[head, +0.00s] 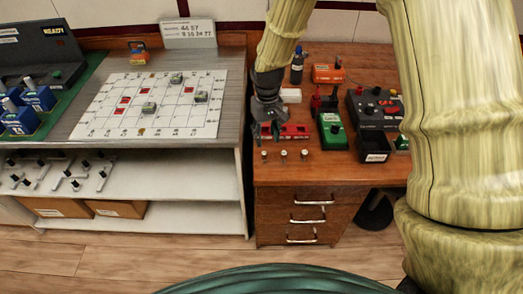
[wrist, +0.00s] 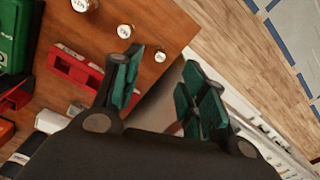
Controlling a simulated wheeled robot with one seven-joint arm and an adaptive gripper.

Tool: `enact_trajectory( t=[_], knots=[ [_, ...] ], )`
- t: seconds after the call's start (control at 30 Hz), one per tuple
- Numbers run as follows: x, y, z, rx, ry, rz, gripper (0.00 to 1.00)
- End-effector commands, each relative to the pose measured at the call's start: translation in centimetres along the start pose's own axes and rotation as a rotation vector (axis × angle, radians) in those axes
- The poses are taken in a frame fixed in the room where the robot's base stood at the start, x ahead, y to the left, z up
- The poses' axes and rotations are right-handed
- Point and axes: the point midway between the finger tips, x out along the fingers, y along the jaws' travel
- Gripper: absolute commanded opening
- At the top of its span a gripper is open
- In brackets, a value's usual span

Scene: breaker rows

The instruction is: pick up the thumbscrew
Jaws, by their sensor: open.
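Three small pale, round-topped pieces that look like thumbscrews stand in a row near the desk's front edge in the head view: left (head: 264,154), middle (head: 283,154) and right (head: 304,154). I cannot read which is which. My gripper (head: 268,132) is open and empty above the desk, just behind the leftmost piece. Its green-padded fingers (wrist: 163,70) show apart in the wrist view.
A red slotted block (head: 295,131) lies right behind the row; it also shows in the wrist view (wrist: 75,72). A green box (head: 332,130) and a dark control box (head: 375,108) stand further right. A white gridded board (head: 150,103) lies on the left bench (head: 232,100), across a gap.

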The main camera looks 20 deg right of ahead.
Motion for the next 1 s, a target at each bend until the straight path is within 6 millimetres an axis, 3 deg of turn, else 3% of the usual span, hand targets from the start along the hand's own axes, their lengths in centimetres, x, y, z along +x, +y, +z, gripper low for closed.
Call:
enact_trajectory(
  t=[0.13, 0.5, 1.0],
  knots=[
    [-0.7, 0.1, -0.4, -0.002, -0.002, 0.006, 0.42],
    [3.5, 0.2, -0.4, 0.0, -0.002, 0.006, 0.42],
    [6.5, -0.2, -0.5, -0.003, -0.003, 0.006, 0.42]
  ],
)
